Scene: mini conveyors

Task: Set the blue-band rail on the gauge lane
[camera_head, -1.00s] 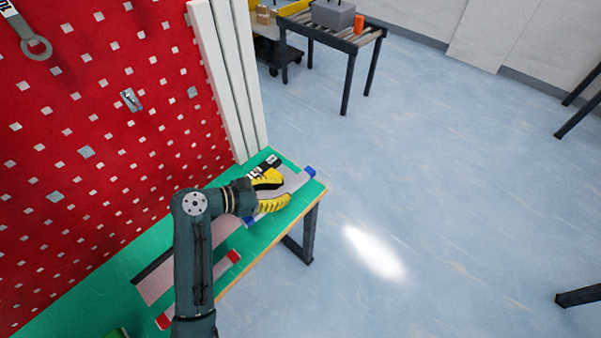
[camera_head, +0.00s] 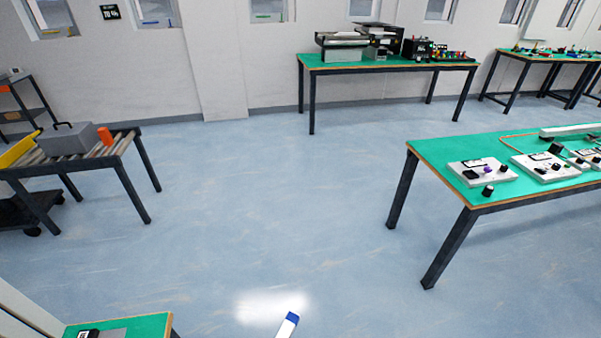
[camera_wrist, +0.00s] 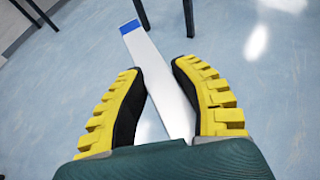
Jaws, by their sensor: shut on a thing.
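The blue-band rail is a pale grey-white bar with a blue end. In the wrist view the rail (camera_wrist: 158,62) runs up and away between the yellow-padded fingers of my gripper (camera_wrist: 158,69), which is shut on it. Its near part is hidden behind the gripper body. The rail is off the bench, with floor behind it. In the head view only its blue tip and a short white piece (camera_head: 287,326) show at the bottom edge; my gripper is out of that view. I cannot make out the gauge lane in either current view.
A green bench corner (camera_head: 140,325) shows at lower left. A roller table (camera_head: 75,145) with a grey box stands at left. A green table (camera_head: 450,155) with white devices stands at right, another (camera_head: 390,64) against the back wall. The floor between is clear.

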